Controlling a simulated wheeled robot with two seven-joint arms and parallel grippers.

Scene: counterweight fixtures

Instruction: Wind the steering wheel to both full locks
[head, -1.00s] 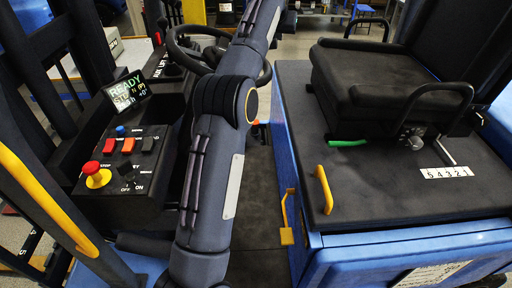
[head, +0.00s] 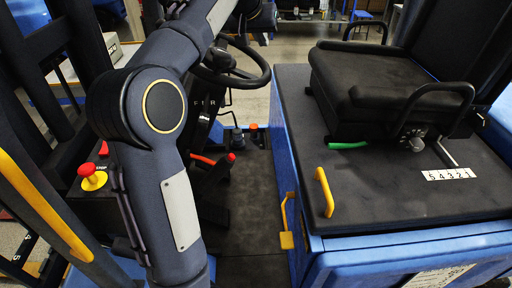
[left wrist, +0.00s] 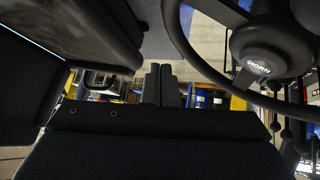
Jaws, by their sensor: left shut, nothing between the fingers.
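The black steering wheel (head: 243,83) shows at the top middle of the head view. My left arm covers its left part, so only the right side of the rim is clear. In the left wrist view the wheel's hub (left wrist: 272,48), marked HORN, and part of its rim fill the upper right. My left gripper (left wrist: 160,70) is shut and empty, its fingers side by side in the middle of that view. It is to the left of the wheel there and apart from the rim. In the head view its fingers cannot be made out. My right gripper is not in view.
A black seat (head: 385,85) stands on the blue body at right, with a yellow handle (head: 324,192). A red-tipped lever (head: 216,172) rises beside the footwell. A red stop button (head: 87,170) shows at left; my arm hides most of its panel. The footwell floor (head: 250,190) is clear.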

